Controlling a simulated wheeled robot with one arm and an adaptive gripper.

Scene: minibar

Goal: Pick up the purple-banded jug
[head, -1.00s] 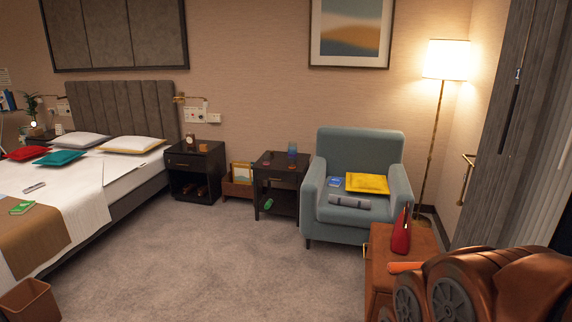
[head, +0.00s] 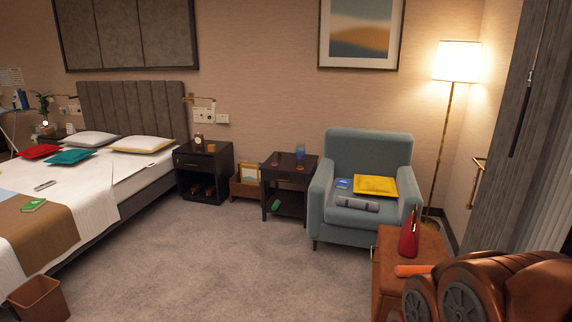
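I cannot make out a jug with a clear purple band. A small blue vessel (head: 300,151) stands upright on the dark side table (head: 270,171) left of the armchair. It is too small to tell whether it is a jug or has a purple band. My folded copper-coloured arm fills the lower right corner of the head view. My gripper is not in view.
A brown leather bench (head: 388,270) with a red bag (head: 409,238) stands near my arm. A bed (head: 95,215) and brown bin (head: 38,298) are left. Carpet (head: 220,260) between is clear.

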